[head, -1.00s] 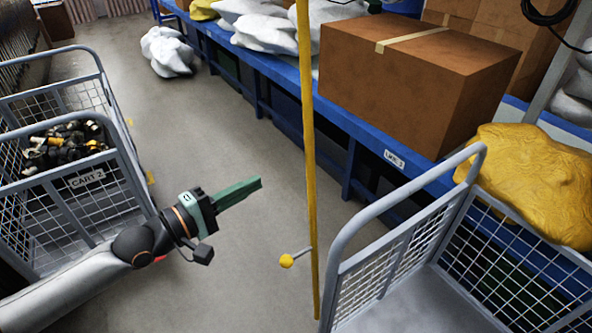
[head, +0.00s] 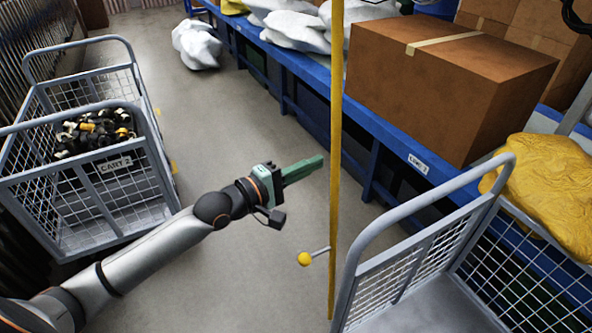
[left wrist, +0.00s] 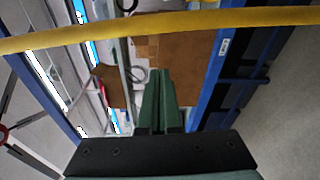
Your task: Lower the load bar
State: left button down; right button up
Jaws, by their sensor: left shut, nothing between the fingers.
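A long yellow bar, which I take for the load bar (head: 336,120), stands upright in the head view, left of the near cage cart. A short grey lever with a yellow ball knob (head: 304,259) sticks out to the left from its lower part. My left gripper (head: 322,160) has green fingers, shut and empty. Its tips appear just left of the bar in the head view, above the knob's level. In the left wrist view the bar (left wrist: 200,22) crosses the top of the picture, beyond the gripper's tips (left wrist: 160,72), apparently not touching. My right gripper is not in view.
A grey cage cart (head: 400,283) stands at the lower right. Cart 2 (head: 115,165), holding dark and yellow parts, stands at left. A blue bench (head: 395,150) carries a large cardboard box (head: 435,95), a yellow sack (head: 545,200) and white sacks. The floor between is clear.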

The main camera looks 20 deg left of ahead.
pick_arm(q)
jog(key=d, duration=0.1)
jog(key=s+d+p, duration=0.1)
jog(key=s+d, duration=0.1)
jog(key=shift+s+r+p, duration=0.25)
jog(key=shift+p, duration=0.05)
dwell(0.4)
